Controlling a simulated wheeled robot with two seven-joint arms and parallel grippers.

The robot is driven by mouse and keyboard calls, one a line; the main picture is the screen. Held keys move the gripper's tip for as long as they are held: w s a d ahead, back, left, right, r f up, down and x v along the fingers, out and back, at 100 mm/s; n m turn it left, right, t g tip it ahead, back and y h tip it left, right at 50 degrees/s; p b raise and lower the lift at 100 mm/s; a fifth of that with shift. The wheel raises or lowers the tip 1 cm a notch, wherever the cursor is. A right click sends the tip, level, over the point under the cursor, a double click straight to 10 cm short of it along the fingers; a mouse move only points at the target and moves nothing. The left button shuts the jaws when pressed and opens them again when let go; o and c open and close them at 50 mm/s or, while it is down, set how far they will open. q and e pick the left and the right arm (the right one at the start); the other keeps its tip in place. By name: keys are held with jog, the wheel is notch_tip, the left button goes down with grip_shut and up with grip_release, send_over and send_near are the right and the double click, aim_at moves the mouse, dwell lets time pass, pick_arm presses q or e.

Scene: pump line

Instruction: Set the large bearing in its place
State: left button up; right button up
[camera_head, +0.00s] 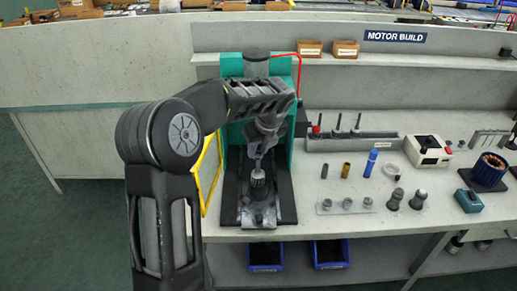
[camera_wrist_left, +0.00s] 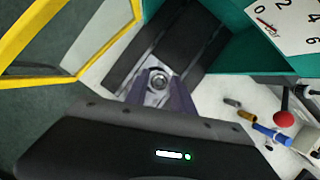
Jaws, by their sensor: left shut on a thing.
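In the left wrist view, my left gripper (camera_wrist_left: 157,88) is shut on a small round metal part with a hole, which looks like the large bearing (camera_wrist_left: 158,83). In the head view, my left gripper (camera_head: 258,158) points down inside the green press (camera_head: 231,67), in front of its upright. A dark ribbed cylinder (camera_head: 258,178) shows just below the fingers, above the press's black base (camera_head: 287,200). The bearing's seat is hidden or too small to tell. I cannot tell whether the bearing touches anything below. My right gripper is not in view.
A yellow-framed panel (camera_head: 208,172) stands close at the press's left. To the right are a grey plate (camera_head: 325,207) with several round metal parts, a blue cylinder (camera_head: 371,162), a tool rack (camera_head: 350,142) and a blue-wound motor part (camera_head: 489,171).

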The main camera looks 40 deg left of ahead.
pick_arm(q)
jog(key=shift+f, duration=0.3)
jog(key=shift+f+b, duration=1.1)
jog(key=shift+f, duration=0.75)
jog(key=o, duration=1)
jog(key=shift+o, duration=0.5)
jog(key=shift+o, duration=1)
jog(key=shift+r, duration=0.1)
notch_tip(320, 180, up, 5)
jog(key=p, duration=0.4)
jog(key=shift+p, duration=0.4)
